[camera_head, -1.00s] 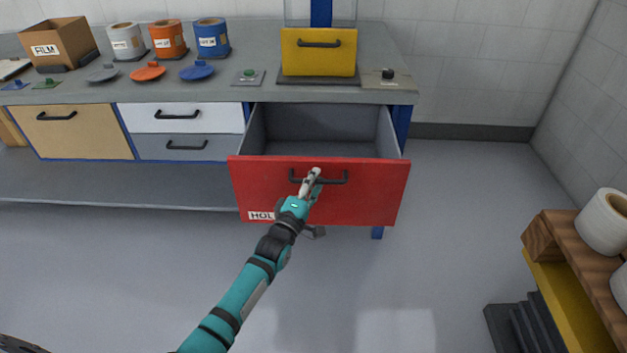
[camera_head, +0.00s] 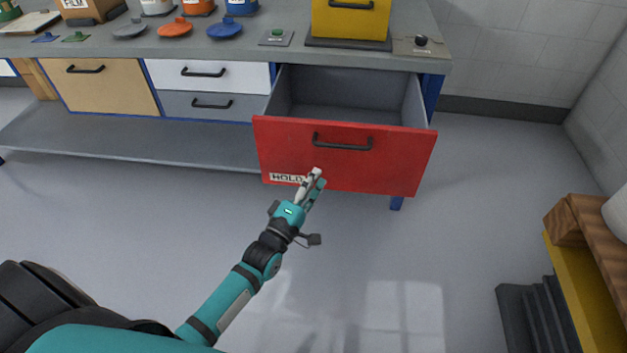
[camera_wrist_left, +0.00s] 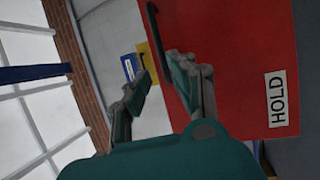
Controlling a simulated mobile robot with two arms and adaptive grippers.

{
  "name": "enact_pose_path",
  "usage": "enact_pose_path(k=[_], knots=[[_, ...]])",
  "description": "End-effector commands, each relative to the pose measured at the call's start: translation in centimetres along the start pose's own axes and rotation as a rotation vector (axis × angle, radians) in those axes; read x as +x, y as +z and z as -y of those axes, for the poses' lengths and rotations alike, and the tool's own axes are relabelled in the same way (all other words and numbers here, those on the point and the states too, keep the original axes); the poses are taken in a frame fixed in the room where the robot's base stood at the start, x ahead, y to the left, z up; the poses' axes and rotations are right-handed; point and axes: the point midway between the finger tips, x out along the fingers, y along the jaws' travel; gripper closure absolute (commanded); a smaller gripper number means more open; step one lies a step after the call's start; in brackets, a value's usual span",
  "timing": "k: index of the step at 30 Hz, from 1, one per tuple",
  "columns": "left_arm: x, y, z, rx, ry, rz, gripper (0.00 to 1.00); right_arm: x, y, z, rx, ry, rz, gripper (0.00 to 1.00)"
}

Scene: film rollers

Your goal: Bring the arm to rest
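My left gripper (camera_head: 314,184) is in front of the lower part of the red drawer front (camera_head: 390,160), below its black handle (camera_head: 343,143) and beside the HOLD label (camera_head: 287,178). In the left wrist view the fingers (camera_wrist_left: 168,78) stand apart with nothing between them. The red drawer front (camera_wrist_left: 245,60) and the HOLD label (camera_wrist_left: 276,98) fill the right side there. The drawer is pulled out, and its grey inside (camera_head: 345,98) looks empty. My right gripper is in neither view.
The grey bench (camera_head: 250,52) carries lidded-size containers, several coloured lids and a yellow box (camera_head: 351,20). A wooden-topped yellow stand (camera_head: 582,290) with a white roll (camera_head: 617,213) is at the right. The floor (camera_head: 400,270) between the drawer and the stand is clear.

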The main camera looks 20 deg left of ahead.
Motion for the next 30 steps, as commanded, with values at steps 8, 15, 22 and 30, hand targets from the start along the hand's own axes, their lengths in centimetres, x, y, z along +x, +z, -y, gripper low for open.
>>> enact_pose_path(k=[8, 15, 22, 30], knots=[[0.0, 0.0, 0.0, 0.000, 0.000, 0.000, 0.77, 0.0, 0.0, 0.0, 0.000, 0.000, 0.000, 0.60], [-0.2, 0.2, 0.8, 0.021, -0.025, 0.004, 0.77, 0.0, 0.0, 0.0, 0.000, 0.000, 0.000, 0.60], [-5.0, 2.1, 11.3, 0.335, -0.348, 0.106, 0.77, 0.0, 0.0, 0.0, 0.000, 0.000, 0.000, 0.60], [-19.3, 5.0, 25.9, 0.840, -0.828, 0.520, 0.77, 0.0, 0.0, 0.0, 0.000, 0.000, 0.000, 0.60]])
